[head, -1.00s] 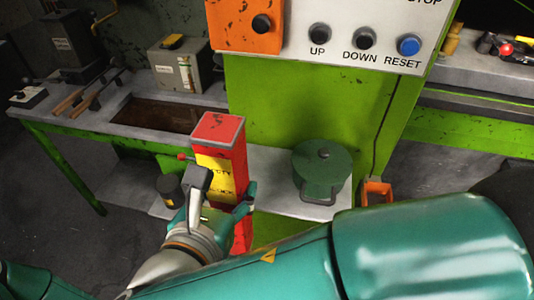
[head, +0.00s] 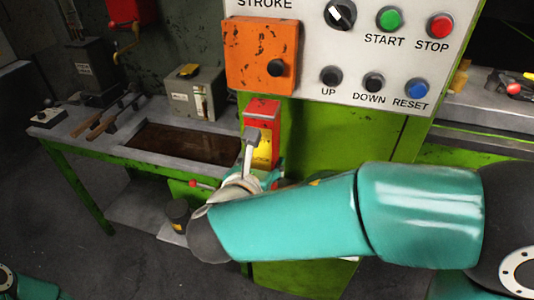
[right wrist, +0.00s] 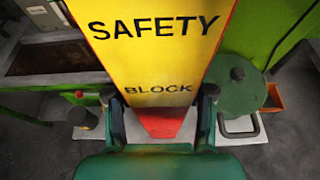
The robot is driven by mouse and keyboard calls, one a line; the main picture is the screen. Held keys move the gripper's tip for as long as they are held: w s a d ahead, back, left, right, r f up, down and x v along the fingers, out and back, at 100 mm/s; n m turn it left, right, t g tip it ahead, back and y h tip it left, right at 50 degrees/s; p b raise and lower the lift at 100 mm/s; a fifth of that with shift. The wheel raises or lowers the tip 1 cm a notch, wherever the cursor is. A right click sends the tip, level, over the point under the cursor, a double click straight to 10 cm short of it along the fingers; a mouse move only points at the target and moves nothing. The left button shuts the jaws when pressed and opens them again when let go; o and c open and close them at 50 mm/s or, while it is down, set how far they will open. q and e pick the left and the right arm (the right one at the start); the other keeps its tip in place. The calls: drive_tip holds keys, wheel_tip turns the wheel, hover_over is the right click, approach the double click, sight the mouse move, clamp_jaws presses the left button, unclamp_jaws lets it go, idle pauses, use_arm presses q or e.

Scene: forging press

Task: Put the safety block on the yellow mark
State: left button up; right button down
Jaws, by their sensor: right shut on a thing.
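The safety block (head: 262,112) is a tall red post with a yellow label. In the head view its upper part shows and my right arm hides its lower part. My right gripper (head: 262,180) is shut on the block, in front of the green press. In the right wrist view the label, reading SAFETY BLOCK (right wrist: 155,60), fills the upper middle, with the fingers of my right gripper (right wrist: 158,98) on either side. The yellow mark is not visible in these frames. My left gripper is out of view.
The press panel (head: 355,62) with buttons and an orange box (head: 260,55) stands behind and above the block. A bench with a dark trough (head: 175,143) lies to the left. A green lidded pot (right wrist: 237,97) and an orange bin (right wrist: 272,98) show right of the block.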

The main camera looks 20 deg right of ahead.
drive_tip(key=w+d, duration=0.1)
drive_tip(key=w+p, duration=0.1)
drive_tip(key=shift+w+d+f, duration=0.15)
drive_tip(key=shift+w+d, duration=0.2)
drive_tip(key=shift+d, duration=0.05)
drive_tip(key=c, duration=0.8)
unclamp_jaws()
drive_tip(key=shift+f, duration=0.25)
drive_tip(key=o, duration=0.4)
drive_tip(key=shift+r, duration=0.15)
